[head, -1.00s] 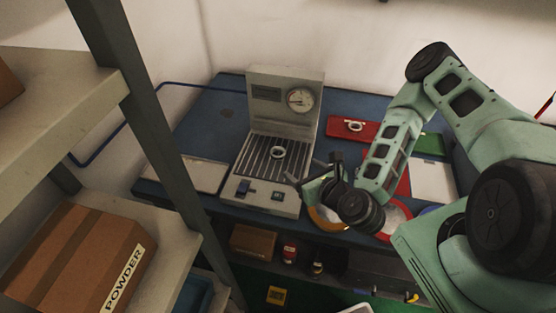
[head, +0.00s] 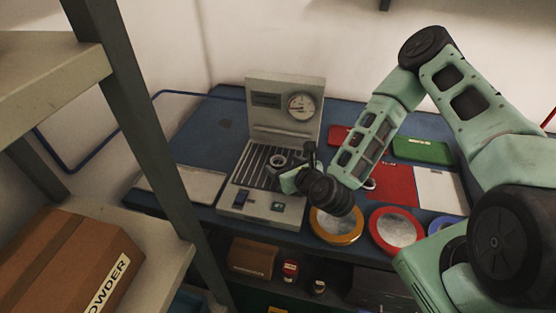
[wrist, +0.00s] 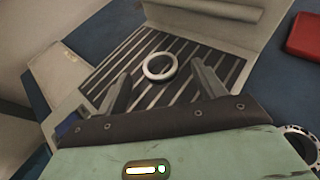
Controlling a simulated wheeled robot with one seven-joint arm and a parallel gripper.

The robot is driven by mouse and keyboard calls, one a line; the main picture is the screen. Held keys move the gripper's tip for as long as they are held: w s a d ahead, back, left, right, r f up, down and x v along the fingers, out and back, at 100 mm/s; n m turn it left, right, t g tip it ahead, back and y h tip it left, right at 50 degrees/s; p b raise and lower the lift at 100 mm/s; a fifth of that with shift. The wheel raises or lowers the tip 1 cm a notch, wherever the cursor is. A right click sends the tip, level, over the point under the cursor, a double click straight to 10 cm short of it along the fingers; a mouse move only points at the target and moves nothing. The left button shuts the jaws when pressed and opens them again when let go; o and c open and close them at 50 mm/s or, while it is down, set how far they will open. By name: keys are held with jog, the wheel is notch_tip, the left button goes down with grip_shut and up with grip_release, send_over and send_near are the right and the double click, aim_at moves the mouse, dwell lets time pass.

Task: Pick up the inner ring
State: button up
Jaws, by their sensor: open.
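A small pale metal ring (head: 272,161), which looks like the inner ring, lies flat on the slatted bed of a grey machine (head: 286,104). It also shows whole in the wrist view (wrist: 148,69). My gripper (head: 297,166) is open and empty, just right of and near the ring in the head view. In the wrist view the fingers of my gripper (wrist: 160,76) stand apart, one to each side of the ring's image. The ring looks untouched, but I cannot tell the height gap.
The machine's upright gauge panel (head: 301,107) rises behind the bed. A pale plate (head: 185,184) lies left of it. A shelf post (head: 140,130) stands at left.

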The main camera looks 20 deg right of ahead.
jog(key=shift+x, duration=0.9)
jog(key=c, duration=1.2)
